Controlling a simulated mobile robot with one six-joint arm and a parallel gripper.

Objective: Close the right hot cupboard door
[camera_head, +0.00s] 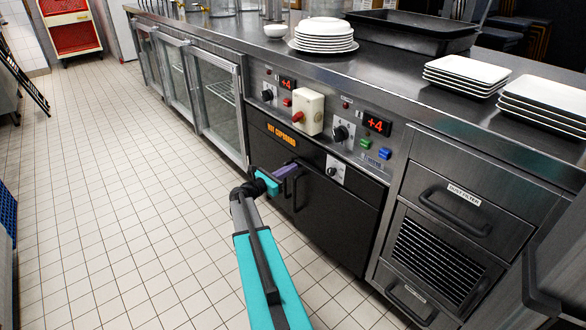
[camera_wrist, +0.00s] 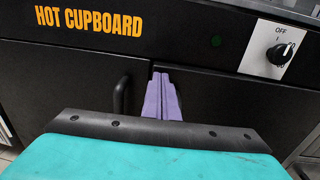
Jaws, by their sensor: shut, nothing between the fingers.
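The hot cupboard has a black front with two doors under an orange "HOT CUPBOARD" label. The right door (camera_head: 346,215) looks flush or nearly flush with the front; a small gap cannot be ruled out. It also shows in the wrist view (camera_wrist: 222,105), its top edge a little below the panel. The left door (camera_wrist: 75,85) looks shut, with a dark upright handle (camera_wrist: 122,97). My gripper (camera_head: 286,170), with purple fingers (camera_wrist: 161,82), is shut and empty. Its tips are at the seam between the doors, near the right door's inner edge; contact is unclear.
A knob plate (camera_wrist: 278,50) is above the right door. Drawers (camera_head: 468,205) stand to the right, glass-door cabinets (camera_head: 214,95) to the left. The tiled floor (camera_head: 120,200) at left is clear.

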